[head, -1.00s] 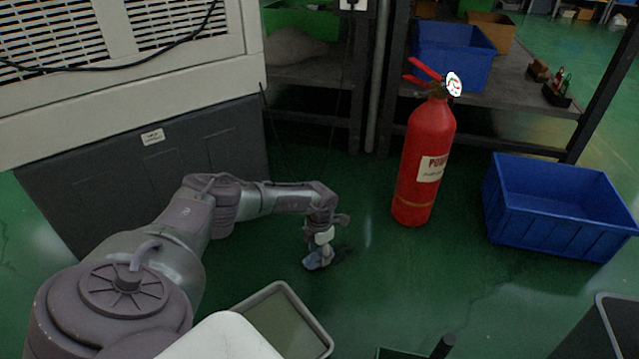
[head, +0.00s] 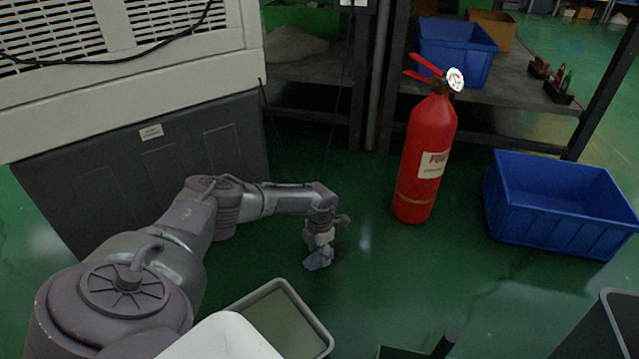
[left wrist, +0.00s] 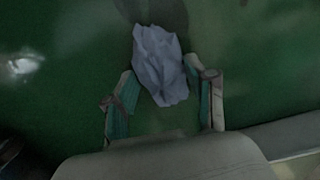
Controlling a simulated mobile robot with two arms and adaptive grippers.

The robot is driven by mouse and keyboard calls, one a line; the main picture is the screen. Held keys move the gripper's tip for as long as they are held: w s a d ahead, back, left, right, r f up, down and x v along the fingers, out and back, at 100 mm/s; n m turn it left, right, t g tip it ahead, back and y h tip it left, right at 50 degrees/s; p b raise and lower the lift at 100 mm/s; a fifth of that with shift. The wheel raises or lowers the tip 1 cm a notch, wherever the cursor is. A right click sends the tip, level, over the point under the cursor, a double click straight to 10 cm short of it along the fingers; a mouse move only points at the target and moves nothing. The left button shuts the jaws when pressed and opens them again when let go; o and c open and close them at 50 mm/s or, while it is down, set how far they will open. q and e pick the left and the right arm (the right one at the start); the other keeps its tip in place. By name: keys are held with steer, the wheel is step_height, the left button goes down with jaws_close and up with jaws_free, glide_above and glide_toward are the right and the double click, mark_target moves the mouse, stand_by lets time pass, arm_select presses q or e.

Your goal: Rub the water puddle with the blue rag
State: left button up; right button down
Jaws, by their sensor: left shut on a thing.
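My left gripper (head: 319,246) is low over the green floor, left of the fire extinguisher. It is shut on the blue rag (head: 318,260), a crumpled grey-blue cloth hanging at its fingertips. In the left wrist view the rag (left wrist: 161,66) sits between the fingers of the left gripper (left wrist: 160,88) and sticks out beyond them. I cannot tell whether the rag touches the floor. The water puddle is not clear; a dark patch (left wrist: 152,12) past the rag in the left wrist view may be the puddle or a shadow. My right gripper is out of view.
A red fire extinguisher (head: 421,160) stands right of the rag, and a blue crate (head: 560,220) farther right. A grey-rimmed tray (head: 318,338) is nearer. A large machine cabinet (head: 140,180) stands on the left. A metal shelf (head: 525,103) is behind. Floor between rag and extinguisher is free.

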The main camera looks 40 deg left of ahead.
mark_target(333, 249)
arm_select(q)
steer(key=shift+w+d+f+b, duration=0.1)
steer(key=shift+w+d+b, duration=0.05)
steer(key=shift+w+b, duration=0.5)
steer(key=shift+w+d+b, duration=0.15)
steer(key=shift+w+b, duration=0.4)
steer(key=shift+w, duration=0.55)
steer(key=shift+w+d+f+b, duration=0.1)
steer(key=shift+w+d+b, duration=0.15)
steer(key=shift+w+b, duration=0.85)
steer(key=shift+w+r, duration=0.15)
steer(key=shift+r, duration=0.05)
steer(key=shift+w+d, duration=0.1)
steer(key=shift+w, duration=0.25)
steer(key=shift+s+r+p, duration=0.2)
steer(key=shift+s+p, duration=0.2)
steer(key=shift+p, duration=0.65)
steer(key=shift+s+a+p, duration=0.2)
steer(key=shift+s+p, duration=0.4)
steer(key=shift+p, duration=0.2)
steer(key=shift+s+a+f+p, duration=0.1)
steer(key=shift+s+p, duration=0.4)
steer(key=shift+p, duration=0.1)
steer(key=shift+s+f, duration=0.2)
steer(key=shift+s, duration=0.1)
